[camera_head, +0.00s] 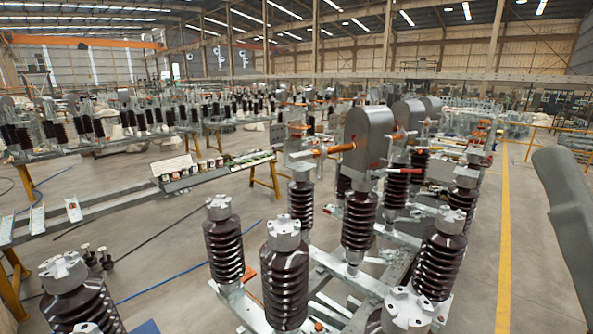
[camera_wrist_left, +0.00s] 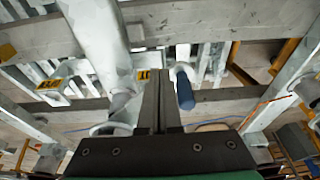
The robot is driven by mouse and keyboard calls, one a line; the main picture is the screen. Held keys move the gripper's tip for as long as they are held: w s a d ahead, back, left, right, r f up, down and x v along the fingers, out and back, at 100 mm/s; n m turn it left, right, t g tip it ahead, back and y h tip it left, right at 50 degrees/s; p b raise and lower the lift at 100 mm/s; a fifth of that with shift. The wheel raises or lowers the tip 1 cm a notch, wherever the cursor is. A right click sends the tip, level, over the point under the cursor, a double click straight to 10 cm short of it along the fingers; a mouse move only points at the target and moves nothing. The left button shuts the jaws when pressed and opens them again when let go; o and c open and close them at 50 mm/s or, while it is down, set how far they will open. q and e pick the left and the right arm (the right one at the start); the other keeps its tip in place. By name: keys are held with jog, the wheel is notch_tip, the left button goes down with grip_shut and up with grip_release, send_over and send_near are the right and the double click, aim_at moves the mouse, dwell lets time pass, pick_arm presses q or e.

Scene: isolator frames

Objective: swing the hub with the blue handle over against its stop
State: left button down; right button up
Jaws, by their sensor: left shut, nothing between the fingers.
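The blue handle (camera_wrist_left: 184,90) shows in the left wrist view as a short dark-blue cylinder just right of my fingers. It hangs from a pale grey metal piece (camera_wrist_left: 182,70), perhaps its hub; the stop cannot be made out. My left gripper (camera_wrist_left: 154,88) is shut and empty, its fingertips close to the handle on its left side. Whether they touch it I cannot tell. In the head view I cannot make out the blue handle or my left gripper. My right gripper is in neither view.
Brown ribbed insulators (camera_head: 286,279) stand on a grey steel frame in the head view. Rounded grey housings (camera_head: 369,139) and an orange bar (camera_head: 330,152) are behind. In the wrist view a thick pale tube (camera_wrist_left: 98,35) rises left of my fingers, near yellow labels (camera_wrist_left: 50,84).

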pick_arm(q)
jog(key=shift+a, duration=0.2)
jog(key=shift+a, duration=0.8)
jog(key=shift+d, duration=0.95)
